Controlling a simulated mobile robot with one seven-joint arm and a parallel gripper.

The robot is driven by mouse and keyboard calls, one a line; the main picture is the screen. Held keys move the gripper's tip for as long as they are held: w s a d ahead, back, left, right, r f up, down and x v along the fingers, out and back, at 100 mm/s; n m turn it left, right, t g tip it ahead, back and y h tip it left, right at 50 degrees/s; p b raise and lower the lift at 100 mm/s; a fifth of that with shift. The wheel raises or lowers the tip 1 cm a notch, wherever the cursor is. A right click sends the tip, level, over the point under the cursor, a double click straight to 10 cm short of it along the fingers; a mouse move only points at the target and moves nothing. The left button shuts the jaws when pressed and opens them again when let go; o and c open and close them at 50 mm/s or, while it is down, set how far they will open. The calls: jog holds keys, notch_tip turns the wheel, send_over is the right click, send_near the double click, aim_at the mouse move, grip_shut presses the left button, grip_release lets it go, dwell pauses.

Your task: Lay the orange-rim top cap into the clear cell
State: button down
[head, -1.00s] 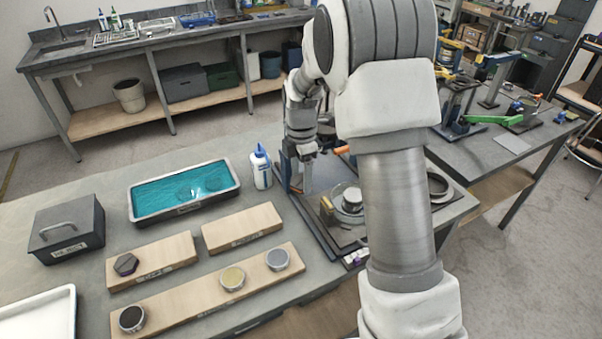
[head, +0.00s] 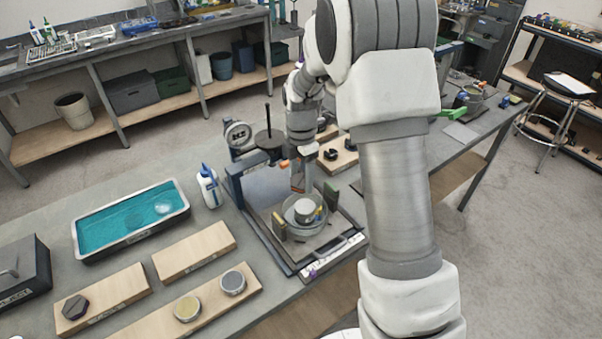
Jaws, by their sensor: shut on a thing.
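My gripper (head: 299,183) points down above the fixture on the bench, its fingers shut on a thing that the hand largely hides. An orange patch (head: 284,164) shows at the left of the fingers; I take it for the orange-rim top cap, but its outline is not clear. The clear cell (head: 289,214) looks like the round, see-through dish on the fixture, just below and slightly right of the fingertips. A pale round block (head: 304,207) stands inside it. The gripper seems to be above the dish; the exact gap cannot be told.
The fixture has a blue frame (head: 236,188), a dial gauge (head: 238,134) and small posts around the dish.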

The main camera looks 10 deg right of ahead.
aim_at(305, 206)
jog(key=shift+w+d, duration=0.1)
jog(key=shift+d, duration=0.45)
jog(key=shift+f, duration=0.15)
jog(key=shift+f+b, duration=2.9)
jog(key=shift+f, duration=1.2)
jog(key=shift+f, duration=0.2)
grip_release()
